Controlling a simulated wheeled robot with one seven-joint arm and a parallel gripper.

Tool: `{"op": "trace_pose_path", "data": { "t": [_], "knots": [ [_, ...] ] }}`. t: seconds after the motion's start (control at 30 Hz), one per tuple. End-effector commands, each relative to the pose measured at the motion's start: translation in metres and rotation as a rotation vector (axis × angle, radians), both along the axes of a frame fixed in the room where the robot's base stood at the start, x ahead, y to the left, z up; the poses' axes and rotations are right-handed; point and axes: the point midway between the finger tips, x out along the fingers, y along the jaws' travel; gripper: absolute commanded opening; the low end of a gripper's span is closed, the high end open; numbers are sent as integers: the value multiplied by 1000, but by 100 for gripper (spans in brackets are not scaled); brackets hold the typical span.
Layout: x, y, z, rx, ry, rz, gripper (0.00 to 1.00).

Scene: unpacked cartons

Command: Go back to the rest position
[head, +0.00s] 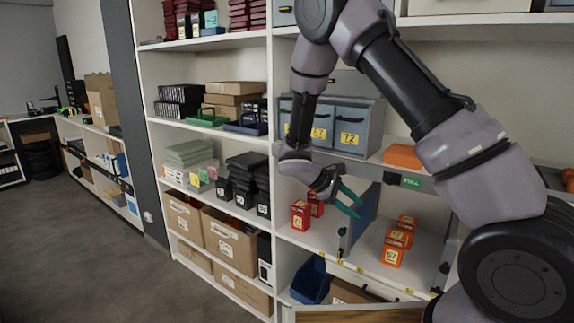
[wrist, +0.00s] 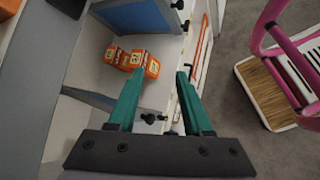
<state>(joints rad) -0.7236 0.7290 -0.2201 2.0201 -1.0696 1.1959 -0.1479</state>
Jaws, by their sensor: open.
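My gripper (head: 350,200) has green fingers spread apart, with nothing between them. In the head view it is in front of the middle shelf bay, just right of two red boxes (head: 300,215) marked with yellow labels. In the wrist view the open fingers (wrist: 155,95) point toward orange-red boxes (wrist: 138,62) on a white shelf, with a gap between the fingertips and the boxes. A blue panel (head: 366,212) stands upright just right of the fingers.
Several orange boxes (head: 392,255) stand on the shelf to the right. Grey bins (head: 350,128) sit on the shelf above. A blue tray (head: 312,280) is below. In the wrist view a pink-framed thing (wrist: 268,35) with a wooden base stands on the floor. Open floor (head: 90,240) lies left.

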Motion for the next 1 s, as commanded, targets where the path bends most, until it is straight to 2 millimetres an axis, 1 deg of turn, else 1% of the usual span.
{"op": "trace_pose_path", "data": {
  "t": [0.03, 0.1, 0.27, 0.3, 0.5, 0.67, 0.8, 0.9, 1.0],
  "knots": [
    [-4, -7, 22, 69, -34, -67, 50],
    [-12, -13, 45, 155, -75, -154, 50],
    [-33, -26, 99, 354, -179, -343, 50],
    [-38, -29, 111, 402, -207, -387, 50],
    [-71, -43, 174, 639, -357, -594, 50],
    [-100, -50, 220, 824, -491, -737, 50],
    [-128, -55, 256, 981, -618, -843, 50],
    [-148, -56, 278, 1087, -711, -910, 50],
    [-167, -56, 296, 1180, -795, -959, 50]
  ]
}}
